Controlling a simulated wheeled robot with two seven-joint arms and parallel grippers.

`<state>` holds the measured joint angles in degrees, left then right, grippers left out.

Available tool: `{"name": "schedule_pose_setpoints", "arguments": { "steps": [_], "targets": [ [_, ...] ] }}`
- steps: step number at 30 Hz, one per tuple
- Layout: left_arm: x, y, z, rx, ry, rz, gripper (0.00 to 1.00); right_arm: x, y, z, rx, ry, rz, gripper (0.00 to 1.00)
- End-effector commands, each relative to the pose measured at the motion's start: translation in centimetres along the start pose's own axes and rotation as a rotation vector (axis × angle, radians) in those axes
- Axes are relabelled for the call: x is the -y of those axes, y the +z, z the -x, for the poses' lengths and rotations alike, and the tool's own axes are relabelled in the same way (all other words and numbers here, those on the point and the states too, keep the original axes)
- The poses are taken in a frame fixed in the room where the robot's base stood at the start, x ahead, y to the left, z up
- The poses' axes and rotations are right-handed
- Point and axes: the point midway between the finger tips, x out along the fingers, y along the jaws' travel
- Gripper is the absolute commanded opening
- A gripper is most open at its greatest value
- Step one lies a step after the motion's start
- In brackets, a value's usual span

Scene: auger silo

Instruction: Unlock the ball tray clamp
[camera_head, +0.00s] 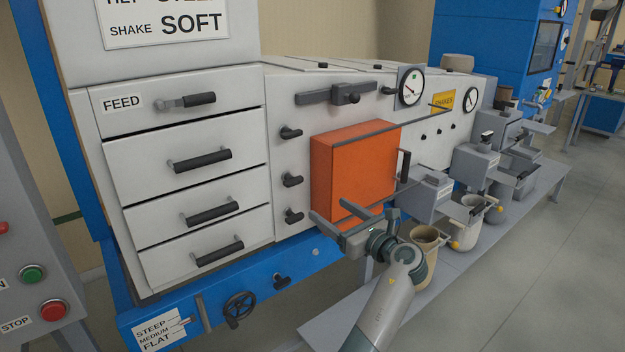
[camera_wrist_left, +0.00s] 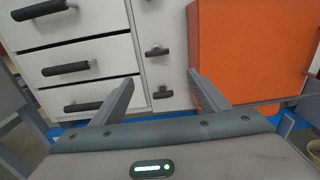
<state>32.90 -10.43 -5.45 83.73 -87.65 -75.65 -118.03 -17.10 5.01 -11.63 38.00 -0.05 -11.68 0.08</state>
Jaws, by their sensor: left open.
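Three dark clamp knobs run down the pale panel right of the drawers: a top knob (camera_head: 290,132), a middle knob (camera_head: 292,180) and a bottom knob (camera_head: 294,216). No label shows which one is the ball tray clamp. My left gripper (camera_head: 328,208) is open and empty, in front of the orange box's lower left corner and right of the bottom knob. In the left wrist view, its fingers (camera_wrist_left: 160,77) spread on either side of two knobs, an upper one (camera_wrist_left: 157,51) and a lower one (camera_wrist_left: 163,92); neither is gripped. My right gripper is not seen.
The orange box (camera_head: 355,165) juts out close to the fingers. Drawers with dark handles (camera_head: 203,160) stand left. A blue frame (camera_head: 250,285) with a handwheel (camera_head: 239,308) lies below. Cups and grey spouts line the low bench (camera_head: 450,270) at right.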

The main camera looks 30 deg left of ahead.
Motion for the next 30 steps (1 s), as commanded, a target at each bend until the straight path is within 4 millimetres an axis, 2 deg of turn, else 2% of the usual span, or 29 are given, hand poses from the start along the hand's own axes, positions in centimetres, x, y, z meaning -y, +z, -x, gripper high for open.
{"name": "schedule_pose_setpoints", "arguments": {
  "steps": [1,4,13,19,25,30],
  "targets": [
    [-0.3,0.9,0.0,0.009,0.014,-0.003,0.69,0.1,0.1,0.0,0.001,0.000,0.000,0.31],
    [-0.5,1.6,0.1,0.017,0.028,-0.012,0.69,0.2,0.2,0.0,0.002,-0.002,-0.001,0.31],
    [-0.5,1.7,0.1,0.018,0.028,-0.013,0.69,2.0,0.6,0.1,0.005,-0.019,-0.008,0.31],
    [-0.5,1.8,-0.5,0.018,0.028,-0.013,0.69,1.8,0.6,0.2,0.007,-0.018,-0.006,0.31],
    [-0.6,1.9,-2.4,0.019,0.030,-0.015,0.69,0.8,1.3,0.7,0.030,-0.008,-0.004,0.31],
    [-0.7,2.0,-5.0,0.020,0.030,-0.015,0.69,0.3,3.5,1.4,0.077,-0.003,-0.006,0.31]
  ]
}}
